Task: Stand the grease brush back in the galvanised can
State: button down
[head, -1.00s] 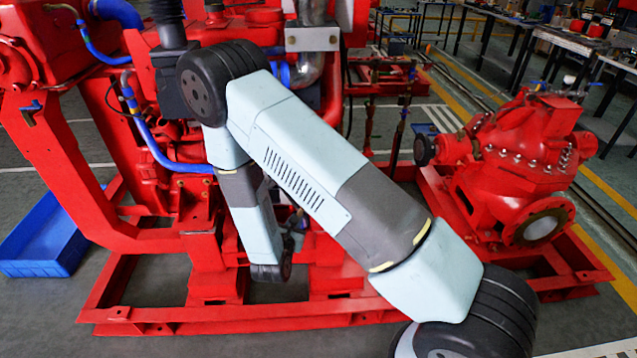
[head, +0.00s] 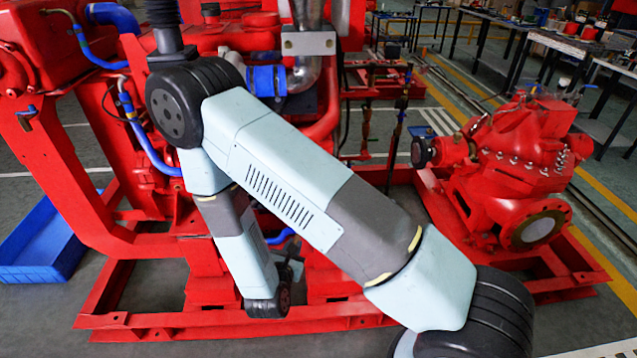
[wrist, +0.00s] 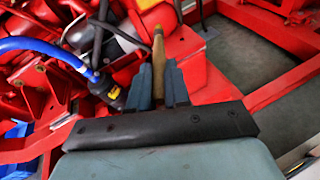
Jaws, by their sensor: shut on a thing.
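My gripper (wrist: 159,88) shows in the wrist view with its two grey fingers shut on the grease brush (wrist: 158,52). The brush shows as a tan, wooden-looking handle that stands up between the fingers and narrows at its far end. Its bristles are not visible. In the head view my arm reaches down in front of the red engine, and the fingers and brush cannot be made out there. I cannot make out the galvanised can in either view.
The red engine with blue hoses (head: 137,120) stands behind my arm on a red base frame (head: 230,322). A red pump (head: 520,165) is at the right. A blue crate (head: 40,245) lies on the floor at the left. The wrist view shows a blue hose (wrist: 42,46) left of the fingers.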

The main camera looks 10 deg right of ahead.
jog(key=s, duration=0.8)
jog(key=shift+s+a, duration=0.15)
jog(key=shift+s, duration=0.1)
dwell(0.4)
